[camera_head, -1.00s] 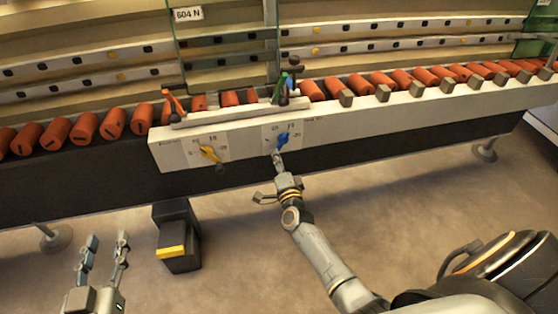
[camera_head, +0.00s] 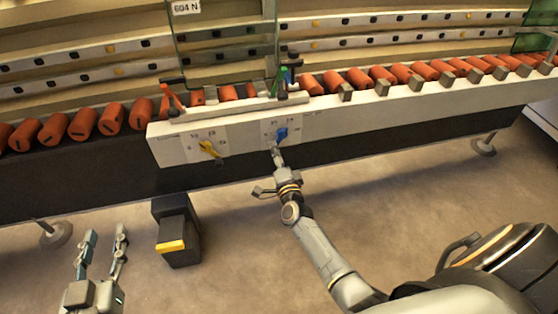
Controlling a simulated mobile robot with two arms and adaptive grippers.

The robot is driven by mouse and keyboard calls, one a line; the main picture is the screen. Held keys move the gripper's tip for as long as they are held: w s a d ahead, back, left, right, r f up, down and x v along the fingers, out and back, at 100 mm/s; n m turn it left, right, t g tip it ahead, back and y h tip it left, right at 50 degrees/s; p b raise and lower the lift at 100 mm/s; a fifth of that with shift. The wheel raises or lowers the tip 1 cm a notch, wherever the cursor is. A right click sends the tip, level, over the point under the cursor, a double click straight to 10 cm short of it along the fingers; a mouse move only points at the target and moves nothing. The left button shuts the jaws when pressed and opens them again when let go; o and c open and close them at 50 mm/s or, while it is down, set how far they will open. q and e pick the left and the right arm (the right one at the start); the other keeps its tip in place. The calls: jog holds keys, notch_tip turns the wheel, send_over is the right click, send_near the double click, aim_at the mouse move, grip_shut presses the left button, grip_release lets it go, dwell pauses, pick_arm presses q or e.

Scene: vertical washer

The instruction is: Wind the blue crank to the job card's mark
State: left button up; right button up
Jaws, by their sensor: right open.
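The blue crank (camera_head: 281,134) sits on the right dial of the white front panel (camera_head: 178,150). A yellow crank (camera_head: 209,148) sits on the left dial. The dial numbers are too small to read. My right gripper (camera_head: 276,151) is open, just below the blue crank with its fingertips at or very near the crank's lower end. I cannot tell whether they touch. My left gripper (camera_head: 105,238) is open and empty, over the floor at lower left. A white plate reading "604 N" (camera_head: 187,7) hangs at the top; I cannot tell whether it is the job card.
Orange cylinders (camera_head: 83,123) line the conveyor behind the panel. An orange lever (camera_head: 171,97) and a green-topped piece (camera_head: 284,75) stand above the panel. A black box with a yellow stripe (camera_head: 178,230) stands on the floor between my arms. The floor around it is clear.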

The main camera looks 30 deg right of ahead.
jog(key=v, duration=1.1)
jog(key=shift+s, duration=0.35)
